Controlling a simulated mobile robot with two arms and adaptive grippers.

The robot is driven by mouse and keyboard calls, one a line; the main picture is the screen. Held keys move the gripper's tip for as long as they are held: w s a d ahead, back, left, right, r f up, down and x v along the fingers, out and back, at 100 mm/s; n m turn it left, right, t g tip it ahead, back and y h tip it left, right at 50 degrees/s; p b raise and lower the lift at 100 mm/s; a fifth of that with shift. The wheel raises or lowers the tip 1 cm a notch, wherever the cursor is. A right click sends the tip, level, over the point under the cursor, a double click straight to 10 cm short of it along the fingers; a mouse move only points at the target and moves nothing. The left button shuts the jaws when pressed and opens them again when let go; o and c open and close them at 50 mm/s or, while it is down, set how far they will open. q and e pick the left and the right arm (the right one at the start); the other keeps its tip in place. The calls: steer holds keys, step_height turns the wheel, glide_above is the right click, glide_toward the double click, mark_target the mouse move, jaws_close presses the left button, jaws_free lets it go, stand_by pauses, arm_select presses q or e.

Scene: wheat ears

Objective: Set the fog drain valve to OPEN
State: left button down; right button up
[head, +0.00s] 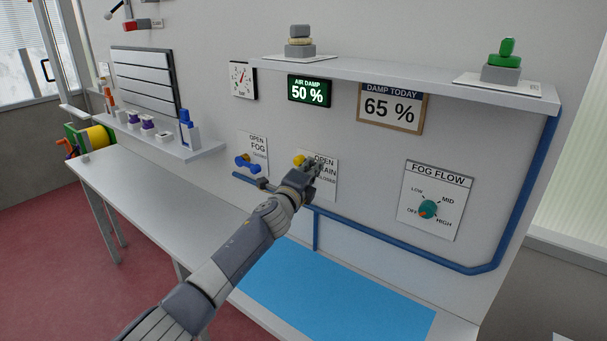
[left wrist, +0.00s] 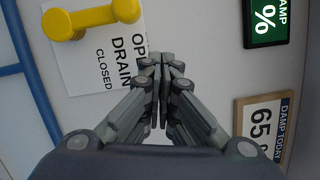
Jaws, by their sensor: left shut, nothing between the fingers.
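The fog drain valve has a yellow handle (head: 299,160) on the wall, beside a white label (head: 331,185) reading OPEN, DRAIN and CLOSED. In the left wrist view the yellow handle (left wrist: 92,20) lies at the top left, and its right end points along the label toward the OPEN side. The label (left wrist: 85,78) appears turned sideways there. My left gripper (head: 317,164) is shut and empty in front of the label, just right of the handle. In the left wrist view its closed fingertips (left wrist: 160,62) appear apart from the handle and cover part of the label. My right gripper is not in view.
A blue fog valve handle (head: 248,163) is left of the drain valve. A blue pipe (head: 400,250) runs below, and a fog flow dial (head: 428,209) is at right. A shelf (head: 400,78) juts out above the damp signs. The bench (head: 150,195) below is mostly clear.

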arm_select(q)
steer(key=v, duration=0.7)
steer(key=shift+s+r, duration=0.45)
steer(key=shift+r, duration=0.05)
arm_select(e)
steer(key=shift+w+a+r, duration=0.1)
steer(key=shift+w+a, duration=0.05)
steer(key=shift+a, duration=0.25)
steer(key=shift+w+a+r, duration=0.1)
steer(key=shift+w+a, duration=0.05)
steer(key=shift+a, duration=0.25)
